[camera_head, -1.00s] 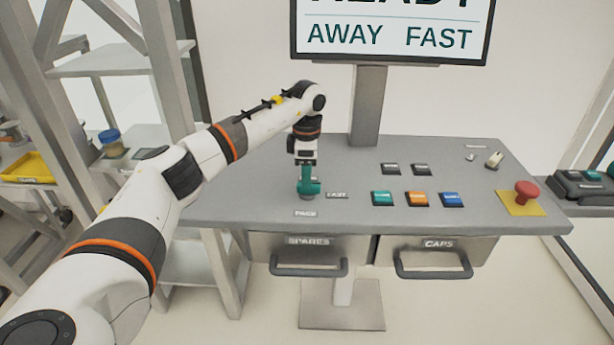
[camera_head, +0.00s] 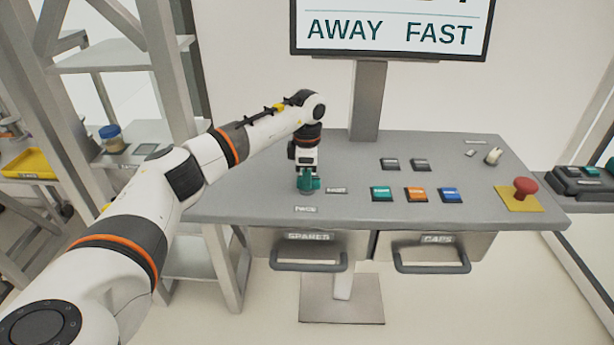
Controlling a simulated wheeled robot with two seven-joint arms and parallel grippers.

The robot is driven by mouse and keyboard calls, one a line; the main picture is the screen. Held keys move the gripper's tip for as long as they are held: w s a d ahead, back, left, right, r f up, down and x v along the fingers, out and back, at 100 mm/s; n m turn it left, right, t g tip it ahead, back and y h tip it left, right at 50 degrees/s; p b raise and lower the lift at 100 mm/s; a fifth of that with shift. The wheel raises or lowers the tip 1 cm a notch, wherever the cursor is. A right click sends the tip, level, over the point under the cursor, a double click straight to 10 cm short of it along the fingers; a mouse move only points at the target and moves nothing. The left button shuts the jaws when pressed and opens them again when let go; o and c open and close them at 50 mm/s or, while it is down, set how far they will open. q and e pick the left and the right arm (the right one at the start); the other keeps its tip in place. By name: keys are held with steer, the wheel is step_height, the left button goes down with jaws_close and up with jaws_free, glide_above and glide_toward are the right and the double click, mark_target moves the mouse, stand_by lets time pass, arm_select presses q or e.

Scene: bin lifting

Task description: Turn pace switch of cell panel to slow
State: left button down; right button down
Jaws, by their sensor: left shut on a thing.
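The cell panel (camera_head: 345,205) is a grey sloped desk top. My left gripper (camera_head: 308,184) points down at the panel's left part and is shut on the pace switch. The gripper's teal fingers cover the switch, so its knob and the way it points are hidden. A "PACE" label (camera_head: 306,209) lies just in front of the gripper, and a "FAST" label (camera_head: 337,190) lies to its right. The screen (camera_head: 390,30) above the panel reads "AWAY" and "FAST". My right gripper is not in view.
Teal (camera_head: 381,194), orange (camera_head: 416,195) and blue (camera_head: 451,195) buttons sit right of the gripper. A red mushroom button (camera_head: 525,188) stands at the right end on a yellow plate. The screen post (camera_head: 369,100) rises at the back.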

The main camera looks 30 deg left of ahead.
arm_select(q)
steer(key=n, duration=0.4)
steer(key=shift+r, duration=0.1)
steer(key=n, duration=0.4)
steer(key=shift+n, duration=0.3)
steer(key=n+p, duration=0.1)
steer(key=n, duration=0.3)
steer(key=shift+n, duration=0.3)
steer(key=n, duration=0.4)
steer(key=shift+w+n, duration=0.1)
steer(key=shift+n, duration=0.2)
steer(key=shift+r, duration=0.1)
steer(key=c, duration=1.2)
jaws_free()
steer(key=shift+c, duration=0.2)
